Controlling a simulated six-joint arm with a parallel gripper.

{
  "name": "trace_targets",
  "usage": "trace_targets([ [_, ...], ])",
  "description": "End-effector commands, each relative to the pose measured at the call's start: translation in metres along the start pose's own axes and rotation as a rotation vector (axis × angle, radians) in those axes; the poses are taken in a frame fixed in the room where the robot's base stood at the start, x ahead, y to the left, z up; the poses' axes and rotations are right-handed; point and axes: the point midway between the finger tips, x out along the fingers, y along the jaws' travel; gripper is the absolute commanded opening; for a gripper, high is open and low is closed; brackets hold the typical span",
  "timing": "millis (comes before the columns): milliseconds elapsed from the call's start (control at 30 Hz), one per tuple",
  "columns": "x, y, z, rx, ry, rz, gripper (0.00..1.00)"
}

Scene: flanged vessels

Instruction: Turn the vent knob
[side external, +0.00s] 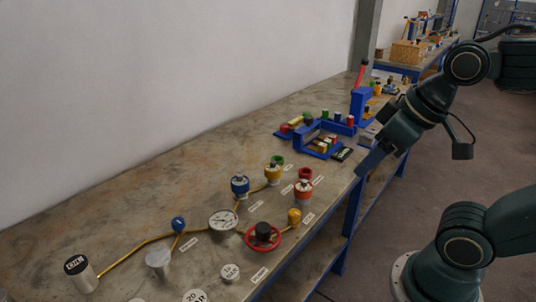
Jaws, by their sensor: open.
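My gripper (376,156) is at the end of the dark arm, pointing down and left at the bench's right edge. It is open and nothing shows in it. It is apart from the fittings on the bench. I cannot tell which fitting is the vent knob, as the labels are too small to read. Candidates are a yellow knob (294,216), a black knob (263,230) inside a red ring, and a small blue knob (178,225). Blue (240,186), yellow (272,173) and orange-red (303,192) flanged vessels stand nearby.
A round gauge (223,220) and yellow piping (135,246) run along the bench. A grey cylinder (80,272) stands at the front left. Blue racks (320,143) with coloured parts stand behind, near my gripper. The bench's left side along the wall is clear.

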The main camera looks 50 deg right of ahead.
Motion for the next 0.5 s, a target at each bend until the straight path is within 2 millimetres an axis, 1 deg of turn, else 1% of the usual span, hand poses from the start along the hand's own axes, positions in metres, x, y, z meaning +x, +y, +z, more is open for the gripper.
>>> trace_targets([
  [167, 0.003, 0.003, -0.009, -0.03, -0.031, 0.01, 0.54],
  [267, 0.007, 0.005, -0.018, -0.061, -0.063, 0.018, 0.54],
  [500, 0.023, 0.013, -0.048, -0.165, -0.164, 0.043, 0.54],
])
